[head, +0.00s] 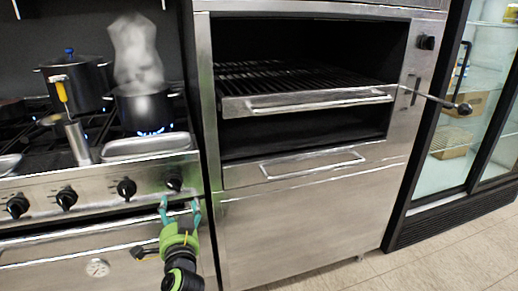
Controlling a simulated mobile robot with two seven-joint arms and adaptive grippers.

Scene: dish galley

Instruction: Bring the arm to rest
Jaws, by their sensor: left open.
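My left gripper (179,211) shows in the head view at the lower middle left, with teal fingers and a green body. My right gripper is not in view.
A stove (95,185) carries a steaming pot (143,108) over a blue flame, another pot (78,84) and metal trays (147,146). A steel grill oven (310,215) has its rack (300,92) pulled out. A glass-door fridge (460,120) stands right; floor (440,255) is clear.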

